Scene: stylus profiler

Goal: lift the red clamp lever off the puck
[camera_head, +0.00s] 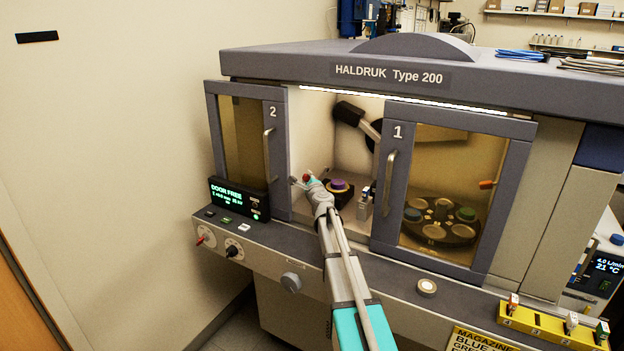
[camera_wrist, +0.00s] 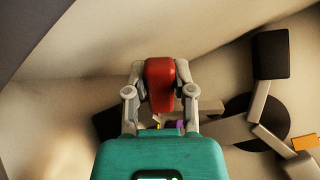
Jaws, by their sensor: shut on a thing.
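My gripper (camera_wrist: 160,95) is shut on the red clamp lever (camera_wrist: 160,80), with a finger on each side of it in the wrist view. The purple puck (camera_head: 338,185) sits on a dark round holder just right of my gripper (camera_head: 312,182). A sliver of purple also shows below the lever in the wrist view (camera_wrist: 180,124). Whether the lever touches the puck cannot be told.
Door 2 (camera_head: 249,148) stands left of the opening and door 1 (camera_head: 452,185) right of it. A dark carousel (camera_head: 463,232) with several coloured discs is behind door 1's window. A small grey block (camera_head: 364,205) stands right of the puck. A dark angled arm (camera_head: 348,113) hangs above.

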